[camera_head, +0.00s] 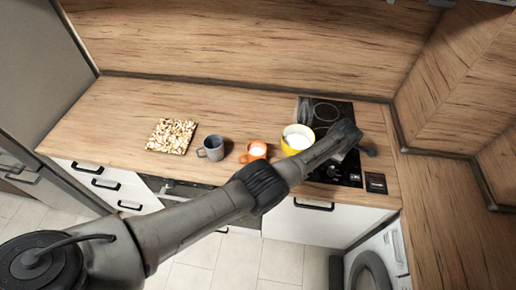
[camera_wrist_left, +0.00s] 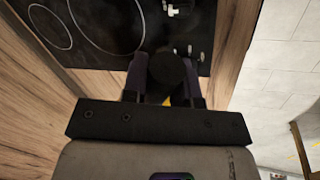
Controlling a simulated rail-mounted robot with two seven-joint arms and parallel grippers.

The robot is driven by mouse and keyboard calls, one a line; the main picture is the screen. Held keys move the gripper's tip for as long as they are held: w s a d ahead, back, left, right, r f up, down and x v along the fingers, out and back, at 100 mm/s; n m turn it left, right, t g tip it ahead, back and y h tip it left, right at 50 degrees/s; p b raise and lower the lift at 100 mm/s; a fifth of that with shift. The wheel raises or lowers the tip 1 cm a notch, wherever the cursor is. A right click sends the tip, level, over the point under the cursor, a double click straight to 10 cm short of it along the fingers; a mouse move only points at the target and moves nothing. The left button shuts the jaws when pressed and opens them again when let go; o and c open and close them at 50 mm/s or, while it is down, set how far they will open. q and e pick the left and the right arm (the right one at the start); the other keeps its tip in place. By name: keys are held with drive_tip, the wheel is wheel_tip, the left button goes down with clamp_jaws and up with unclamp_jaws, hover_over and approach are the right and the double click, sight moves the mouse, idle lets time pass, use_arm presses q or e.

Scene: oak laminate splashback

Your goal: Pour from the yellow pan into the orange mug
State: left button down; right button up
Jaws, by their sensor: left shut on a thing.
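The yellow pan (camera_head: 291,150) is at the left edge of the hob, pale inside; I cannot tell whether it touches the surface. My left gripper (camera_head: 347,146) reaches over its right side. In the left wrist view the fingers (camera_wrist_left: 166,82) are shut around a dark rounded handle (camera_wrist_left: 175,72), with a sliver of yellow (camera_wrist_left: 167,101) below it. The handle's end (camera_head: 368,152) shows beyond the gripper in the head view. The orange mug (camera_head: 254,152) stands upright on the counter just left of the pan, with a pale inside. My right gripper is not in view.
A grey mug (camera_head: 212,148) stands left of the orange mug. A patterned square board (camera_head: 172,136) lies further left. The black hob (camera_head: 326,112) lies behind and right of the pan. A wooden splashback (camera_head: 230,50) rises behind the counter. The counter's back left is clear.

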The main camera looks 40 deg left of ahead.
use_arm(q)
drive_tip(key=shift+w+d+r+n, duration=0.1)
drive_tip(key=shift+w+r+n, duration=0.15)
drive_tip(key=shift+n, duration=0.45)
drive_tip(key=shift+f, duration=0.1)
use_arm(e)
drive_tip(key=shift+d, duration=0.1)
